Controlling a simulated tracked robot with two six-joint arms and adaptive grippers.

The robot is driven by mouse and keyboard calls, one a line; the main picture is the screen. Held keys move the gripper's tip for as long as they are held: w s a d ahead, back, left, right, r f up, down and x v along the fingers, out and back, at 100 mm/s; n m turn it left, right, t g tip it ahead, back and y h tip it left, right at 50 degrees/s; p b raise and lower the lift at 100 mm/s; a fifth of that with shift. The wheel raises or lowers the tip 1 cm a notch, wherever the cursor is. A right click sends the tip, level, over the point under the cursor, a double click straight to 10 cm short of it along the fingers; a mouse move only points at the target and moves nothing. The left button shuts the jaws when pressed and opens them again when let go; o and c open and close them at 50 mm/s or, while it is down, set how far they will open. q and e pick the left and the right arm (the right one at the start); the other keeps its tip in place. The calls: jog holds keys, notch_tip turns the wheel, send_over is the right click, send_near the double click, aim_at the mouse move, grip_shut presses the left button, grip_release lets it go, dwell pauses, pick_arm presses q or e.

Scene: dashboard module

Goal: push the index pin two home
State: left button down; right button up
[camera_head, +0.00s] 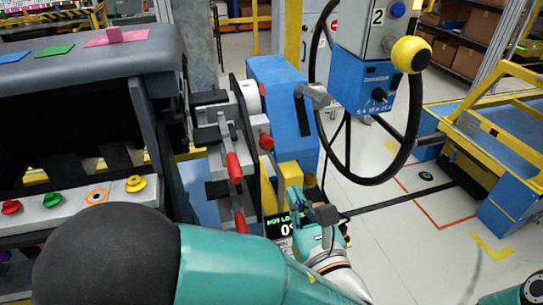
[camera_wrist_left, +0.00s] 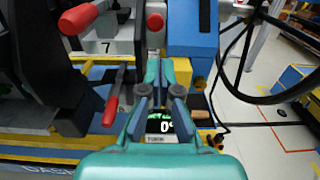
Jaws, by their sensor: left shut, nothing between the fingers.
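Two red knobs stand on the dashboard fixture's side in the head view, an upper one (camera_head: 263,90) and a lower one (camera_head: 266,142). One of them, a red-capped pin (camera_wrist_left: 155,22), shows in the left wrist view straight beyond my fingertips. I cannot read which one is index pin two. My left gripper (camera_head: 291,190) is shut and empty beside a yellow block (camera_head: 267,190), below the lower knob. In the left wrist view its fingertips (camera_wrist_left: 160,68) are together, apparently short of the red cap. My right gripper is out of view.
Red-handled clamps (camera_head: 234,167) stand left of my gripper. A blue column (camera_head: 283,110) rises behind it, with a steering wheel (camera_head: 404,165) at its right. A dark display (camera_head: 283,226) with green text sits close by. Open floor lies right.

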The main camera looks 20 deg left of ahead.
pick_arm(q)
jog(key=shift+s+a+r, duration=0.1)
jog(key=shift+a, duration=0.1)
jog(key=shift+a, duration=0.1)
jog(key=p, duration=0.2)
send_near(268, 145)
jog(key=x, duration=0.7)
